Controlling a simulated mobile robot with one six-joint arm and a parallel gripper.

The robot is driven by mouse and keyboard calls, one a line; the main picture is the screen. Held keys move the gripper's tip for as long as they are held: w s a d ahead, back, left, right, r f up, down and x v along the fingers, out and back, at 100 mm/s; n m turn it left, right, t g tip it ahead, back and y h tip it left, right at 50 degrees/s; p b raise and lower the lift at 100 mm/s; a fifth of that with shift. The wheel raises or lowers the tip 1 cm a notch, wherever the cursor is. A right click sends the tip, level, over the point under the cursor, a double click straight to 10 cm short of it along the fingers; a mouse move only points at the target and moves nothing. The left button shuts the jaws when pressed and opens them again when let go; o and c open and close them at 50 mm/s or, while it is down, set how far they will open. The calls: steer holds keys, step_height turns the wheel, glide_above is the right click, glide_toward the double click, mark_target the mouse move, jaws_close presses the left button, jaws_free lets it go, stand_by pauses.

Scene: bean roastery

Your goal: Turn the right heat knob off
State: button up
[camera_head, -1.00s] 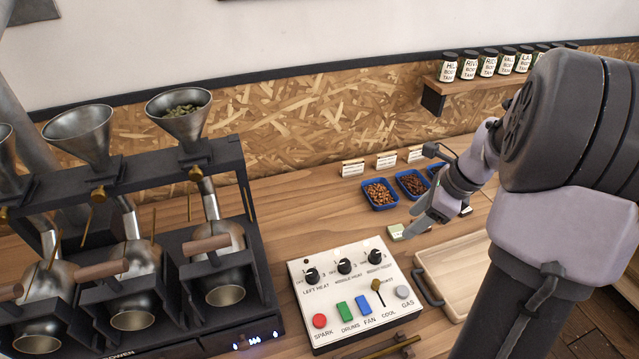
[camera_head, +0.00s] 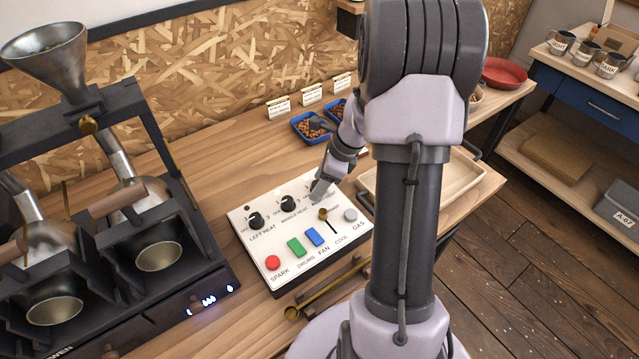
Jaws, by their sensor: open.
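The white control panel (camera_head: 303,260) lies on the wooden bench, right of the roaster. It carries a left heat knob (camera_head: 256,220) and a middle heat knob (camera_head: 287,203), both black. The right heat knob, in line with them, is mostly hidden behind my gripper, so its setting cannot be read. My gripper (camera_head: 319,191) is open, low over the panel's far right corner, at the place of the right heat knob. I cannot tell whether its fingers are around the knob or touch it.
The panel also has a red spark button (camera_head: 273,263), a green drums switch (camera_head: 297,247), a blue fan switch (camera_head: 314,237), a cool lever (camera_head: 324,214) and a grey gas button (camera_head: 351,215). Blue bean trays (camera_head: 312,129) stand behind. A wooden tray (camera_head: 465,185) is to the right.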

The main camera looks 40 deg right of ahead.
jaws_close()
steer(key=shift+r, duration=0.1)
